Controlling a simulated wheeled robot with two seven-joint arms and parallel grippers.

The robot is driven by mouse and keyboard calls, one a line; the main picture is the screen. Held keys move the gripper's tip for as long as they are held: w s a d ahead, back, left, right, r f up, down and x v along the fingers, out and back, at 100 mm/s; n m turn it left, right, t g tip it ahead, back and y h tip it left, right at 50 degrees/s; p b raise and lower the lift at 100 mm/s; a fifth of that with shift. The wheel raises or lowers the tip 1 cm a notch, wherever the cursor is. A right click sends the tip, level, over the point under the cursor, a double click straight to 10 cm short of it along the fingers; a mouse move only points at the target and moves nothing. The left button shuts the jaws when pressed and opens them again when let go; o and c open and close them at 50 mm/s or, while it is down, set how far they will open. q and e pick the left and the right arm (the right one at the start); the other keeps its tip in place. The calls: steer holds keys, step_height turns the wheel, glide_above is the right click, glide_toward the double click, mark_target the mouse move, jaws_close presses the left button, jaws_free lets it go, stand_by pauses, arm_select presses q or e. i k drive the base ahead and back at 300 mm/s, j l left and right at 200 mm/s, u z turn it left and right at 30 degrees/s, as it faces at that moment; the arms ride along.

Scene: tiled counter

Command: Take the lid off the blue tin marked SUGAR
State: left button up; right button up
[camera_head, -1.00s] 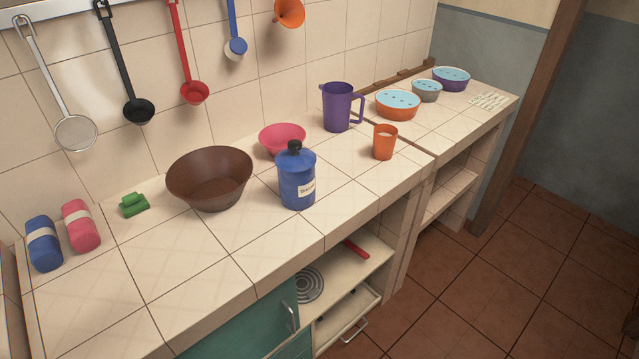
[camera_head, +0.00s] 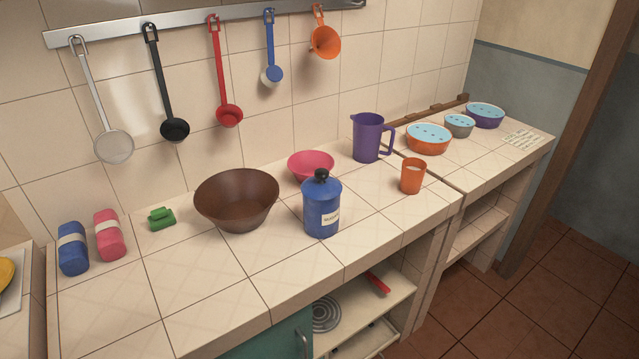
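The blue tin (camera_head: 321,214) stands upright near the front of the tiled counter, with a small pale label on its front; the writing is too small to read surely. Its blue lid (camera_head: 321,187) with a black knob (camera_head: 321,175) sits on top. Neither of my grippers shows in the head view.
A brown bowl (camera_head: 236,212) and a pink bowl (camera_head: 311,161) stand left of and behind the tin. An orange cup (camera_head: 412,176) and purple jug (camera_head: 367,138) stand to its right. Utensils hang from a rail (camera_head: 190,22). The counter front left (camera_head: 190,285) is clear.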

mark_target(321, 186)
steer(key=i+l+u, duration=0.15)
steer(key=l+u, duration=0.2)
steer(key=l, duration=0.35)
steer(key=i+l+u, duration=0.1)
steer(key=l+u, duration=0.25)
steer(key=l, duration=0.35)
steer(key=l+u, duration=0.35)
steer(key=l, duration=0.4)
